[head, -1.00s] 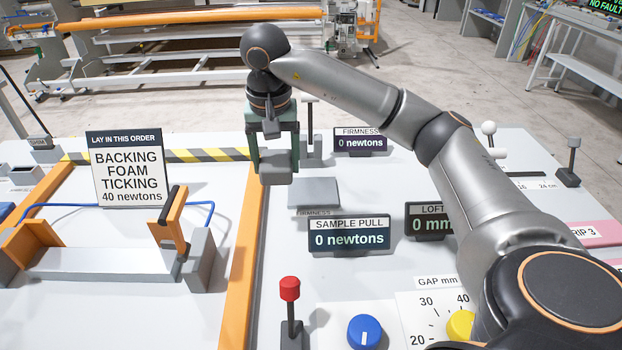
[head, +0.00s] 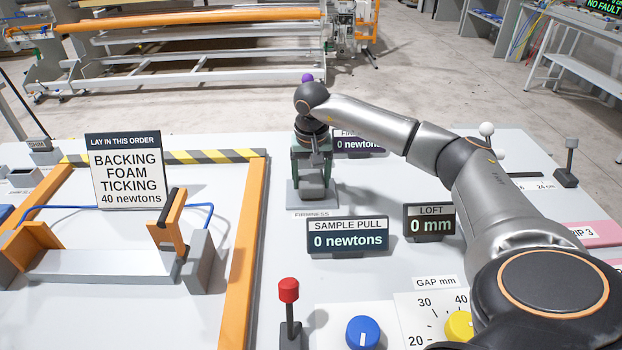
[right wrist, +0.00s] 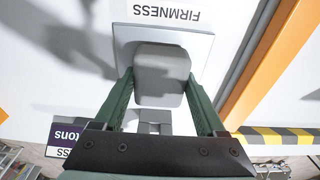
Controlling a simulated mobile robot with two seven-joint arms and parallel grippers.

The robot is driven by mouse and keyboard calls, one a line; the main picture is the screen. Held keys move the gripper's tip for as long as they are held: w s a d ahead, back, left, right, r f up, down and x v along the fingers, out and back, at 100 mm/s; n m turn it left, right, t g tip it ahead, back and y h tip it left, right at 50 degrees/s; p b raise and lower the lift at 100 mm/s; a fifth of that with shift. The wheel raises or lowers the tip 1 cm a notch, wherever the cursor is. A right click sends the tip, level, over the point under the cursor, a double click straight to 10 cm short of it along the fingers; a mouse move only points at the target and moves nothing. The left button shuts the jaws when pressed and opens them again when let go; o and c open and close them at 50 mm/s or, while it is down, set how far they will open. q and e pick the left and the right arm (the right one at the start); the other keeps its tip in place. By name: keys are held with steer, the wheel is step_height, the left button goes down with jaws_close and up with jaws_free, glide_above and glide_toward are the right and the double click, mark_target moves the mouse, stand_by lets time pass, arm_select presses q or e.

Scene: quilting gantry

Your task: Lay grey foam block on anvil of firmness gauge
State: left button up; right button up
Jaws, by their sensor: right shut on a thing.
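My right gripper (head: 313,172) is shut on the grey foam block (right wrist: 160,72), with a green finger on either side of it in the right wrist view (right wrist: 160,98). In the head view the block sits low over the anvil (head: 294,197), mostly behind the gripper. I cannot tell whether it touches the plate. The gauge's FIRMNESS display (head: 360,145) reads 0 newtons and is partly covered by my arm. My left gripper is not in view.
A purple knob (head: 307,78) shows just behind my wrist. The SAMPLE PULL display (head: 348,238) and LOFT display (head: 430,222) stand in front of the anvil. An orange rail (head: 247,230) runs along its left. A red-knobbed lever (head: 289,290) stands nearer.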

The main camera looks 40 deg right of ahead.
mark_target(311, 181)
steer(key=shift+f, duration=0.25)
steer(key=o, duration=1.2)
steer(key=shift+o, duration=0.2)
step_height(311, 181, up, 12)
steer(key=s+a, duration=0.1)
steer(key=shift+r, duration=0.15)
